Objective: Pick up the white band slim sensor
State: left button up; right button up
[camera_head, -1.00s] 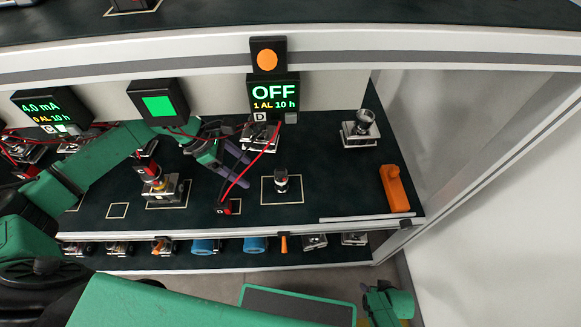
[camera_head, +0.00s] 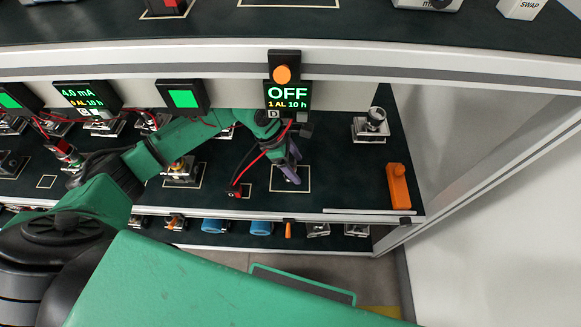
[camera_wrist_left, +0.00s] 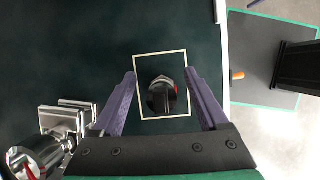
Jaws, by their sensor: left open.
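A small upright sensor (camera_wrist_left: 163,95) stands inside a pale outlined square (camera_wrist_left: 137,75) on the dark shelf. From above it shows a silver hex part, a dark body and a bit of red; I cannot make out a white band. My left gripper (camera_head: 291,172) is open over this square and hides most of the sensor in the head view. In the left wrist view the purple fingers of the left gripper (camera_wrist_left: 160,90) stand on both sides of the sensor, apart from it. My right gripper is not in view.
A metal-block sensor (camera_wrist_left: 62,125) stands close left of the fingers. A red lead plug (camera_head: 235,190) lies left of the square, its cable running up near the gripper. A display reading OFF (camera_head: 288,95) hangs above. Another sensor (camera_head: 374,118) and an orange handle (camera_head: 398,185) stand right.

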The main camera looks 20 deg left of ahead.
pick_arm(q)
jog(key=shift+f, duration=0.4)
grip_shut()
jog(key=shift+r, duration=0.15)
